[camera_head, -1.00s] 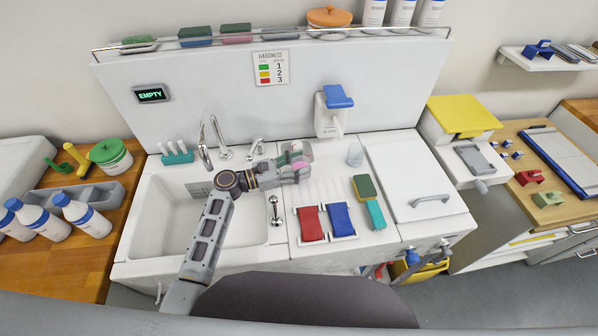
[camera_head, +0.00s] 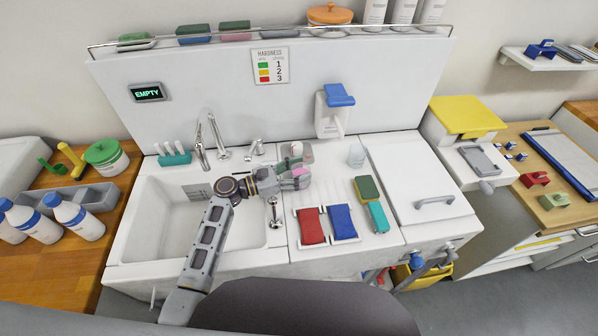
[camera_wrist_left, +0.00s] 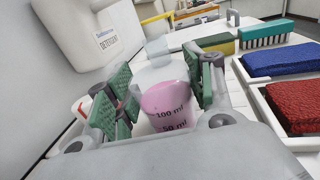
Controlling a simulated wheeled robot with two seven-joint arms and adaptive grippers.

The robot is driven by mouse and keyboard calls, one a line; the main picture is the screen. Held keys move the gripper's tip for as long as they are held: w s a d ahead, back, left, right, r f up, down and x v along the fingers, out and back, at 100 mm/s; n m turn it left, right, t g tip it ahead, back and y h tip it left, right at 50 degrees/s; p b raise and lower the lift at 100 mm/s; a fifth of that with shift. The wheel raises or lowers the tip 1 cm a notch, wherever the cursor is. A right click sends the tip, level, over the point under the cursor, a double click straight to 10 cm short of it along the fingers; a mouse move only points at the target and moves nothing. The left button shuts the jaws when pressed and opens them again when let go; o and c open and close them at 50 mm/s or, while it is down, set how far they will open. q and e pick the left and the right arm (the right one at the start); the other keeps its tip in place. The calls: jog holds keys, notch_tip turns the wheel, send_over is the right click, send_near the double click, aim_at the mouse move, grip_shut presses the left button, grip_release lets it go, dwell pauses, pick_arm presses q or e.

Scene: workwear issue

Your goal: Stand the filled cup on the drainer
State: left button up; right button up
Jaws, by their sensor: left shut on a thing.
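My left gripper (camera_head: 298,178) is shut on the cup (camera_head: 302,171), a small clear measuring cup with pink liquid inside. In the left wrist view the cup (camera_wrist_left: 168,98) looks upright between the green finger pads, with the marks 100 ml and 50 ml. In the head view the fingers hide much of it. The gripper is over the left edge of the white ribbed drainer (camera_head: 332,188), right of the sink basin. I cannot tell whether the cup's base touches it. My right gripper is not in view.
A clear empty-looking beaker (camera_head: 357,154) stands at the drainer's back right. Red (camera_head: 311,226) and blue (camera_head: 342,221) pads lie at the front, beside a green-yellow sponge (camera_head: 367,189) and teal brush (camera_head: 378,217). A white dispenser (camera_head: 331,120) hangs behind. Metal taps (camera_head: 220,138) stand behind the basin.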

pick_arm(q)
jog(key=o, duration=1.1)
jog(key=b+v, duration=0.1)
jog(key=v, duration=1.1)
jog(key=shift+b, duration=0.35)
jog(key=shift+a, duration=0.15)
